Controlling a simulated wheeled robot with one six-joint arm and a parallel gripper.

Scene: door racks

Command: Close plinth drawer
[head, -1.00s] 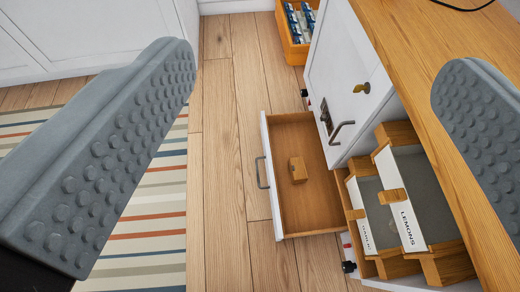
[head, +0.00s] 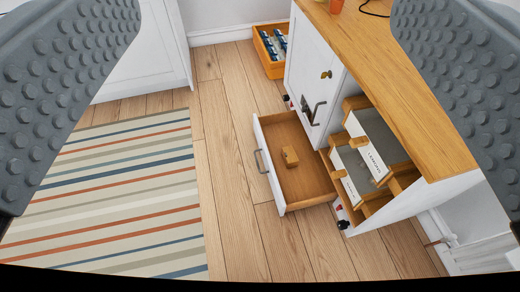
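The plinth drawer (head: 308,193) stands pulled out, low at the floor, from the base of a white cabinet with a wooden top. Its white front faces left and carries a grey bar handle (head: 261,161). Nothing is between the fingers. The drawer is well beyond them and they do not touch it.
The white cabinet (head: 309,75) holds tilted bins, one marked LEMONS (head: 375,160), on its right part. An orange crate (head: 268,65) with blue-topped items stands behind. A striped rug (head: 120,200) lies left. Wooden floor (head: 232,180) is clear between rug and drawer.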

